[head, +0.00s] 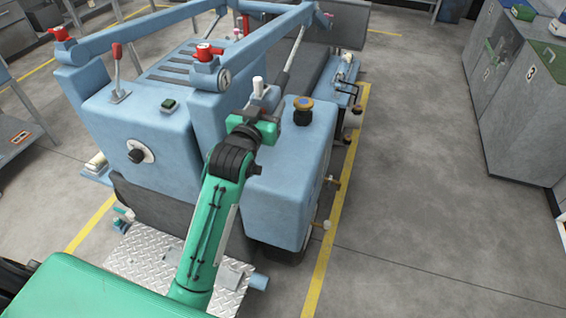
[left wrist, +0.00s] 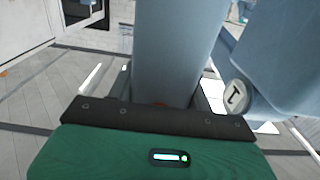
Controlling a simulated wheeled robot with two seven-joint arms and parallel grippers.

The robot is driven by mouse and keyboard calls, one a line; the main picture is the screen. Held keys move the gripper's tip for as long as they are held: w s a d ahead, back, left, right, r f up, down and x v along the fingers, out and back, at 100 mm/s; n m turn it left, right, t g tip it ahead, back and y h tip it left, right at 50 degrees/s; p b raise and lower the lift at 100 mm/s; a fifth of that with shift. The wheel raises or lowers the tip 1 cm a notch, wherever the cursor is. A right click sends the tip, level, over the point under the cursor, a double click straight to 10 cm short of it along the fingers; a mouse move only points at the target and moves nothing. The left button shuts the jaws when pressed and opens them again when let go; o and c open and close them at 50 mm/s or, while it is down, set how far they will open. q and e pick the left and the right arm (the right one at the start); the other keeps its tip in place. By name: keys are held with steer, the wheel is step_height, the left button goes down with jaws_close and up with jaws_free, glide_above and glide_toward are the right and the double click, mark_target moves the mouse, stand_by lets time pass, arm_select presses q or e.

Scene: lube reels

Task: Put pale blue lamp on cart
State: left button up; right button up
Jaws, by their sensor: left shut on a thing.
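My left gripper (head: 266,97), on the green arm, is over the top of a large pale blue machine (head: 300,165), which looks like the cart. In the left wrist view the gripper (left wrist: 165,98) is shut on a smooth pale blue upright body (left wrist: 168,45), which I take for the lamp. In the head view only a small pale cylinder (head: 258,84) shows at the jaws; the rest is hidden by the gripper. I cannot tell whether the held thing touches the machine. My right gripper is not in view.
A black and orange knob (head: 302,110) stands right of the gripper. Blue frame bars (head: 265,45) and red-handled valves (head: 207,52) are behind and left. A round badge marked 1 (left wrist: 237,97) is close on the right in the left wrist view. Grey bins (head: 520,110) stand far right; the floor (head: 420,200) between is clear.

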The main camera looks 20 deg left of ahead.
mark_target(265, 85)
arm_select(q)
steer(key=w+r, duration=0.2)
steer(key=r, duration=0.1)
steer(key=w+r, duration=0.1)
steer(key=r, duration=0.1)
steer(key=shift+w+a+r, duration=0.15)
steer(key=shift+a, duration=0.05)
step_height(265, 85, down, 20)
steer(key=p, duration=0.1)
steer(key=shift+r, duration=0.15)
steer(key=o, duration=1)
steer(key=shift+f, duration=0.25)
steer(key=shift+c, duration=0.2)
steer(key=o, duration=0.4)
